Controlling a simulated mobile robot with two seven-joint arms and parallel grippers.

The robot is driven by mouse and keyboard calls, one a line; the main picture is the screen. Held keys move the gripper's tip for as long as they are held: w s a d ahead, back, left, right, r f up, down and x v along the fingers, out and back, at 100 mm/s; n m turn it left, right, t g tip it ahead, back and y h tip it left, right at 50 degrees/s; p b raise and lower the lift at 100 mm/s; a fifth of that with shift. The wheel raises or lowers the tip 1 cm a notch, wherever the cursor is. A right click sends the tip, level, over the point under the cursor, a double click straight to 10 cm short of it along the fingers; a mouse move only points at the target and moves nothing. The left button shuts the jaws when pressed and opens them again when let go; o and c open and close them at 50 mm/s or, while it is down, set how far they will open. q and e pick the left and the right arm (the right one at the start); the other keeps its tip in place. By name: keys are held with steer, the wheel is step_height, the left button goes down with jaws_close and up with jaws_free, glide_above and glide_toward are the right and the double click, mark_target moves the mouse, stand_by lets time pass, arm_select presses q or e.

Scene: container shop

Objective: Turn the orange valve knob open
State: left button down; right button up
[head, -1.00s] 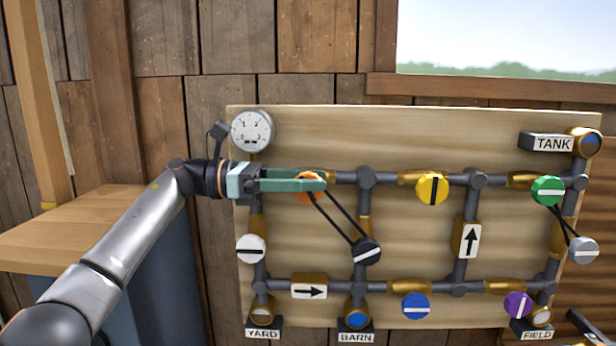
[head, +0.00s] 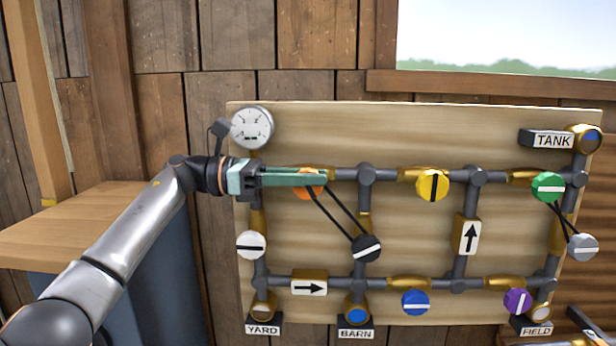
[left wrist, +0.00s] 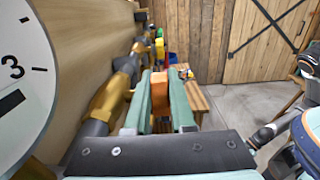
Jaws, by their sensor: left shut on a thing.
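The orange knob (head: 309,192) is on the upper pipe at the left of the board, largely hidden behind my left gripper's fingers in the head view. My left gripper (head: 310,179) comes in from the left, and its teal fingers reach the knob. In the left wrist view the orange knob (left wrist: 160,92) sits between the two fingers, which are shut on it. The knob's mark is hidden. Two black lines run from the orange knob to a black knob (head: 367,249) below right, whose white mark is tilted. My right gripper does not show.
A gauge (head: 252,128) is just above my left wrist. Yellow (head: 433,185), green (head: 548,187), white (head: 251,245), blue (head: 416,303) and purple (head: 517,301) knobs share the board. A wooden shelf (head: 70,225) is at the left.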

arm_select(q)
steer(key=shift+f, duration=0.1)
steer(key=h+b, duration=0.1)
steer(key=b, duration=0.1)
steer(key=h+b, duration=0.3)
steer(key=b, duration=0.1)
steer(key=shift+a+f+h, duration=0.25)
steer(key=shift+h, duration=0.05)
steer(key=shift+r+h+b, duration=0.25)
steer(key=shift+h+b, duration=0.35)
steer(key=shift+b, duration=0.05)
steer(key=shift+a, duration=0.1)
steer(key=c, duration=0.8)
jaws_free()
steer(key=shift+o, duration=0.2)
